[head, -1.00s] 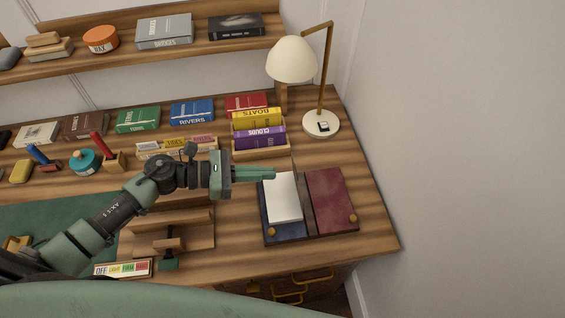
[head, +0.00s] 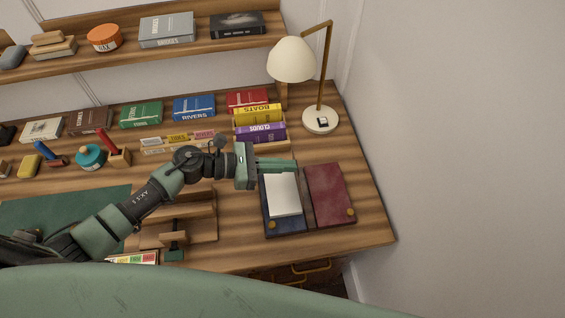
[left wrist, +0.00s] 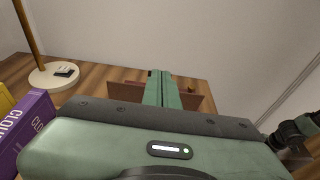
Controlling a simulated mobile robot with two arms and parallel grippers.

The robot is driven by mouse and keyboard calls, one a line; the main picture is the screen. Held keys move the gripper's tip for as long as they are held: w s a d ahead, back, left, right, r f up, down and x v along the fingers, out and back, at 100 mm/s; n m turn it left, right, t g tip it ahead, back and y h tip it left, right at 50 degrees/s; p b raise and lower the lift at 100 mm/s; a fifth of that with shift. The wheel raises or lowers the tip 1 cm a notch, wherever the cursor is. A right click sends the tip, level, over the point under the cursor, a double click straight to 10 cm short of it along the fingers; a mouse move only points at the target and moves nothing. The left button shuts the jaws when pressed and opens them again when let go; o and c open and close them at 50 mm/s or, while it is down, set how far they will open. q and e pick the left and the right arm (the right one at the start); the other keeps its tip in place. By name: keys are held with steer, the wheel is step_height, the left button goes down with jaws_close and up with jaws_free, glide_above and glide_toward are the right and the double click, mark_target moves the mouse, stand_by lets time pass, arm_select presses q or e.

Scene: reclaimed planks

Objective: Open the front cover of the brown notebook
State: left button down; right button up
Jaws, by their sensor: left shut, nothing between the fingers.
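No notebook that is plainly brown shows under my left gripper. At the right end of the desk, a dark blue cover (head: 283,224) with a white page block (head: 283,196) on it and a maroon cover (head: 328,190) lie side by side, with a brown strip between them. Each has a brass dot near its front edge. A brown book (head: 82,122) with pale lettering is in the back row. My left gripper (head: 293,165) is shut and empty, above the back edge of the white pages. In the left wrist view its fingers (left wrist: 163,88) hide part of the covers. My right gripper is out of view.
A lamp (head: 320,120) stands behind the covers. A wooden holder with yellow and purple books (head: 258,133) is just behind my left gripper. A wooden stand (head: 205,228) is left of the covers. Bare desk lies in front and right of them.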

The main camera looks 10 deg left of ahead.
arm_select(q)
steer(key=w+d+y+b, duration=0.1)
steer(key=w+d, duration=0.2)
steer(key=d, duration=0.4)
steer(key=shift+d, duration=0.2)
stand_by(0.3)
steer(key=shift+f, duration=0.1)
stand_by(0.4)
